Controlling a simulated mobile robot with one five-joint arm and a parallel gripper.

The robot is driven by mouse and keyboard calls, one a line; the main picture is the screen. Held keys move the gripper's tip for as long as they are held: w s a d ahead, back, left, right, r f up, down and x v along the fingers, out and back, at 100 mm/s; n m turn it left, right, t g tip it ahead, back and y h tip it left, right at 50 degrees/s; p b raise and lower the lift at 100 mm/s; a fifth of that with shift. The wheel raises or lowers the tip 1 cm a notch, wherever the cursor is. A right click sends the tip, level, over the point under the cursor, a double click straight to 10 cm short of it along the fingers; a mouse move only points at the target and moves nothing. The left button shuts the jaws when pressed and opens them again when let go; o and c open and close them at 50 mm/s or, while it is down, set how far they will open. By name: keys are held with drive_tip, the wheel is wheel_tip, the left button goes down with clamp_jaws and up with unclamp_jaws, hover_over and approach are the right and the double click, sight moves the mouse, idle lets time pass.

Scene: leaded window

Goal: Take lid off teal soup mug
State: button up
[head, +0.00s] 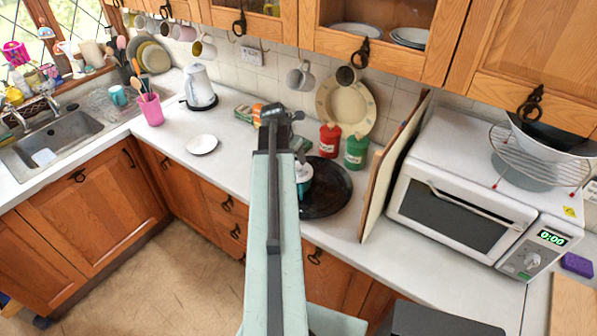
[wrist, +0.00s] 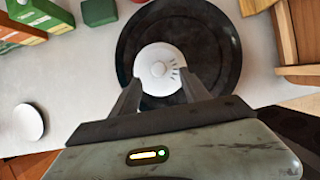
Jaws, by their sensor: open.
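The teal soup mug (head: 305,188) stands on the round black tray (head: 335,205) on the worktop, partly hidden behind my arm in the head view. Its white lid (head: 304,172) is on top. In the wrist view the round white lid (wrist: 150,58) with its centre knob is seen from above, over the black tray (wrist: 222,60), and hides the mug body. My gripper (wrist: 160,78) is open, with one finger on each side of the lid's near part. I cannot tell whether the fingers touch it.
A white saucer (head: 202,145) lies on clear worktop left of my arm. Red (head: 330,140) and green (head: 356,152) canisters stand behind the tray. A wooden board (head: 394,165) stands upright to its right, beside the white microwave (head: 455,205).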

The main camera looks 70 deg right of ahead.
sight(297, 166)
drive_tip(key=shift+x, duration=0.85)
drive_tip(key=b+x, duration=0.5)
drive_tip(key=shift+w+a+f, duration=0.15)
drive_tip(key=shift+w+f, duration=0.1)
drive_tip(key=shift+w, duration=0.05)
drive_tip(key=shift+r, duration=0.2)
clamp_jaws()
